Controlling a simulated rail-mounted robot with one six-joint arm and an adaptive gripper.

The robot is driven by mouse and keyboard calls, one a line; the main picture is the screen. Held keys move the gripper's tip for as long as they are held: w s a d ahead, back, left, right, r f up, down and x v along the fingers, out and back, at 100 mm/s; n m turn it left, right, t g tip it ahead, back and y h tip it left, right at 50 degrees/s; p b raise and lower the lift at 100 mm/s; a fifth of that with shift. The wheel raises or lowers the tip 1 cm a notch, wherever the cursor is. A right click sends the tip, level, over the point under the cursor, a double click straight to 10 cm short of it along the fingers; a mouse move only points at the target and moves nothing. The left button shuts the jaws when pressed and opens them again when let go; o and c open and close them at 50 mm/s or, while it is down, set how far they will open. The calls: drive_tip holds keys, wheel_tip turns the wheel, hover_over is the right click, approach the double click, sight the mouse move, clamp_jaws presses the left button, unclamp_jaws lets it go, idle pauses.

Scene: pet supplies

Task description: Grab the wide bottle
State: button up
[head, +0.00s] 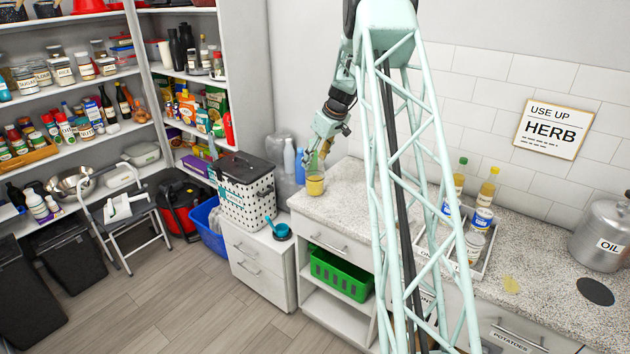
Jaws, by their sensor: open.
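My gripper (315,154) is open near the left end of the granite counter, pointing down above a squat container with yellow contents (315,185). A gap between the fingers and that container seems to remain, but the fingers are small and hard to make out. Two slim bottles with yellow contents, one green-capped (460,178) and one yellow-capped (488,187), stand in a white tray (484,268) at right with a wider jar (474,246). Which one is the wide bottle is unclear.
A steel pot marked OIL (602,236) stands at the counter's right end. A lidded basket (246,190) stands on a low cabinet at left. Shelves full of goods (75,82) line the left wall. The counter left of the tray is partly hidden by my arm.

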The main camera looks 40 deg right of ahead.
drive_tip(key=c, duration=1.5)
drive_tip(key=shift+r, duration=0.2)
drive_tip(key=shift+r, duration=1.65)
drive_tip(key=s+a, duration=0.1)
drive_tip(key=s, duration=0.4)
drive_tip(key=s+a+r+b, duration=0.1)
drive_tip(key=s, duration=0.4)
drive_tip(key=s+a+b, duration=0.1)
drive_tip(key=s, duration=0.4)
drive_tip(key=shift+s+a+r, duration=0.2)
drive_tip(key=shift+s, duration=0.15)
